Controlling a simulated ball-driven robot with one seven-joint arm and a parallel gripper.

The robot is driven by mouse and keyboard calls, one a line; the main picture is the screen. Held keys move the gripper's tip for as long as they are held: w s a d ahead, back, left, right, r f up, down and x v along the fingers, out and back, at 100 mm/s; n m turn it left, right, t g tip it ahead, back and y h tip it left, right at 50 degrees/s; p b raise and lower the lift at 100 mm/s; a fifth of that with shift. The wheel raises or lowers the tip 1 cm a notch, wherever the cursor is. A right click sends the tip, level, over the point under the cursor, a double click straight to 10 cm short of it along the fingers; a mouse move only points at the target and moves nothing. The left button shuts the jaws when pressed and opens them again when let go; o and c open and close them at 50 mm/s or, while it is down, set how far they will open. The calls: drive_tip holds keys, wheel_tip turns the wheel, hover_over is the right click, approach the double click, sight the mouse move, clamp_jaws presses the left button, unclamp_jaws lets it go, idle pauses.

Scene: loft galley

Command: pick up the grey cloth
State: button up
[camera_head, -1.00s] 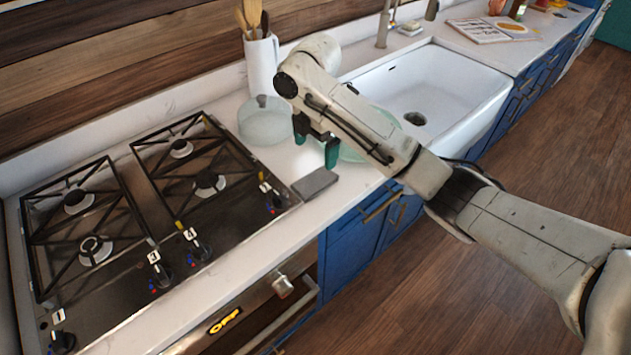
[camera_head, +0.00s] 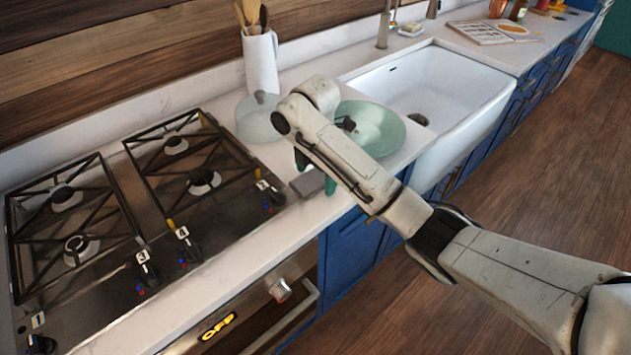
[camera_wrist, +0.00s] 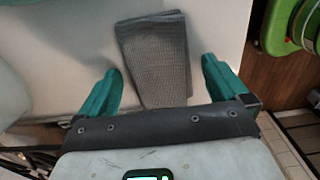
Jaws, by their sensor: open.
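The grey cloth (camera_head: 309,183) lies flat on the white counter between the stove and the sink, partly covered by my gripper in the head view. In the wrist view the folded grey cloth (camera_wrist: 152,58) shows a woven texture. My gripper (camera_wrist: 160,80) is open with its green fingers spread. The near end of the cloth sits between the fingers in that view, and nothing is held. In the head view my gripper (camera_head: 315,178) is low over the counter by the cloth. Whether the fingers touch the counter cannot be told.
The stove (camera_head: 150,205) with black grates and knobs is just left of the cloth. A glass lid (camera_head: 258,120), a white utensil jug (camera_head: 261,62) and a green plate (camera_head: 385,125) stand behind. The white sink (camera_head: 465,80) is to the right. The counter's front edge is close.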

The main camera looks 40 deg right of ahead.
sight(317, 176)
drive_tip(key=shift+c, duration=0.5)
drive_tip(key=c, duration=1)
drive_tip(key=shift+r, duration=0.1)
drive_tip(key=shift+r, duration=0.2)
drive_tip(key=r+p, duration=0.1)
drive_tip(key=r, duration=0.2)
drive_tip(key=shift+s+r+p, duration=0.2)
drive_tip(key=shift+r+p, duration=0.05)
drive_tip(key=shift+p, duration=0.1)
drive_tip(key=s+a+r+p, duration=0.1)
drive_tip(key=s+r+p, duration=0.2)
drive_tip(key=s, duration=0.3)
drive_tip(key=s+a+r+p, duration=0.2)
drive_tip(key=s+r+p, duration=0.1)
drive_tip(key=s+r, duration=0.2)
drive_tip(key=shift+s+r, duration=0.4)
drive_tip(key=shift+s, duration=0.75)
drive_tip(key=shift+a, duration=0.1)
